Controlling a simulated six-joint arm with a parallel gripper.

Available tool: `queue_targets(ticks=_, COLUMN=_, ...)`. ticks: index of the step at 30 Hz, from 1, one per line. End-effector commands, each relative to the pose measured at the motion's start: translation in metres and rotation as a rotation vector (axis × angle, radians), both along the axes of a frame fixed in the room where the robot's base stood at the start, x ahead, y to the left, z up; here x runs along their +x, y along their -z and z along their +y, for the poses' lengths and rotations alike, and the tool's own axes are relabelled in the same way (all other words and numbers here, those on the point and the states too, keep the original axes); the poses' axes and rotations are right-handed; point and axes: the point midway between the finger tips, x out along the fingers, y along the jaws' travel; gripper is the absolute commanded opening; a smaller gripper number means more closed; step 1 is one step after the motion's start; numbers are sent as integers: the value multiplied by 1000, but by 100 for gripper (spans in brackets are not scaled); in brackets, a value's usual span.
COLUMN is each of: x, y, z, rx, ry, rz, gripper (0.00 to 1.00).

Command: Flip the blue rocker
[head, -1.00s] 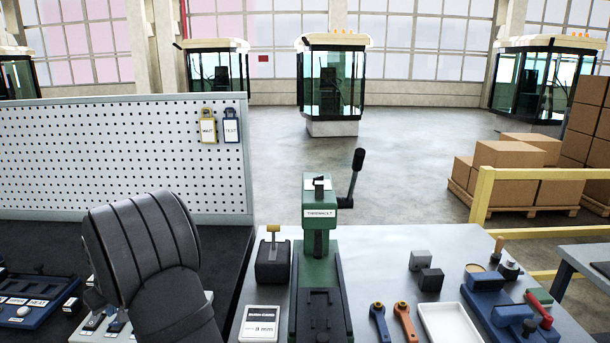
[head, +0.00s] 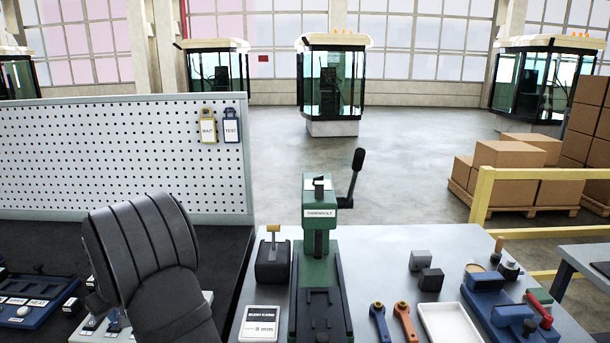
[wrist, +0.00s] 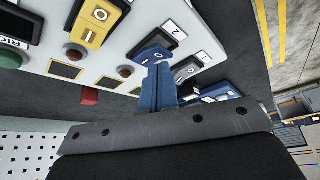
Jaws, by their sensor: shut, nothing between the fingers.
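The blue rocker (wrist: 150,54) sits in a pale panel (wrist: 125,48) in the wrist view, with light marks on its face and a white label numbered 2 beside it. My gripper (wrist: 159,68) has its two blue fingers pressed together, with nothing between them. The fingertips are right at the near part of the blue rocker and cover some of it. I cannot tell whether they touch it. In the head view my arm hides most of the panel and the gripper itself.
A yellow rocker (wrist: 95,20) and a dark rocker (wrist: 187,70) flank the blue one. A green button (wrist: 10,58) and red-brown round parts are on the same panel. A green press (head: 320,250) stands right of my arm, and a pegboard (head: 120,155) rises behind.

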Motion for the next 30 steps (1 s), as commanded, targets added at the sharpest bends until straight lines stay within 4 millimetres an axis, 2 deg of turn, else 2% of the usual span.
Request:
queue_targets(ticks=19, x=0, y=9, z=0, rx=1, ry=0, rz=0, gripper=0)
queue_targets(ticks=30, x=0, y=-17, z=0, rx=3, ry=1, rz=-1, gripper=0)
